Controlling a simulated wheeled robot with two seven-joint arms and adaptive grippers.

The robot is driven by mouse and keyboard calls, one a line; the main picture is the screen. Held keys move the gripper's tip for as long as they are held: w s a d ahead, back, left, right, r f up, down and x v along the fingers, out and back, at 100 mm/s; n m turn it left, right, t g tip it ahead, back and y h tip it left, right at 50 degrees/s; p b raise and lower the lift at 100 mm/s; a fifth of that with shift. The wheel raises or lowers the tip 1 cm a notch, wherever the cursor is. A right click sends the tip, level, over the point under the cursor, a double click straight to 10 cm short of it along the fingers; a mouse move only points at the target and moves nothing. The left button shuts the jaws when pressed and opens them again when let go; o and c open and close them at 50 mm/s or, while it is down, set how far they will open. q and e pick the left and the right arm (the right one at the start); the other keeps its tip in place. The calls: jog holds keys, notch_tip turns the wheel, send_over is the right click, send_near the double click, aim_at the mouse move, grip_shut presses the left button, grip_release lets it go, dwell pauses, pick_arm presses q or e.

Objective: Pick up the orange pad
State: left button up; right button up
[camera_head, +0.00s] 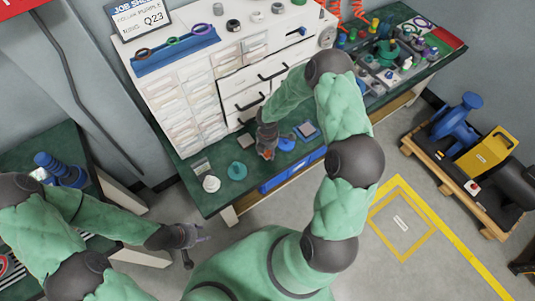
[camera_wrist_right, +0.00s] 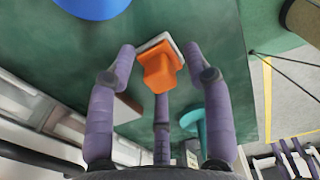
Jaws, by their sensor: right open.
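The orange pad (camera_wrist_right: 160,70) is an orange block on a pale square plate, standing on the green bench top. It shows between the spread fingers of my right gripper (camera_wrist_right: 160,78) in the right wrist view. In the head view a little orange of the pad (camera_head: 268,154) shows at the fingertips of my right gripper (camera_head: 266,148), which reaches down to the bench. The right gripper is open, with its fingers around the pad; whether any finger touches it I cannot tell. My left gripper (camera_head: 194,240) hangs empty over the floor, its fingers apart.
A teal pad (camera_head: 237,171) and a white round piece (camera_head: 211,184) lie left. The white drawer cabinet (camera_head: 232,85) stands behind. A loaded pallet (camera_head: 450,185) is at right.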

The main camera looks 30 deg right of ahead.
grip_shut()
jog(key=shift+r, duration=0.2)
jog(key=shift+r+p, duration=0.5)
jog(key=shift+r, duration=0.15)
jog(key=s+d+r+p, duration=0.3)
jog(key=s+r+p, duration=0.2)
jog(key=s+r, duration=0.6)
jog(key=shift+s+d+r, duration=0.2)
jog(key=shift+s, duration=1.1)
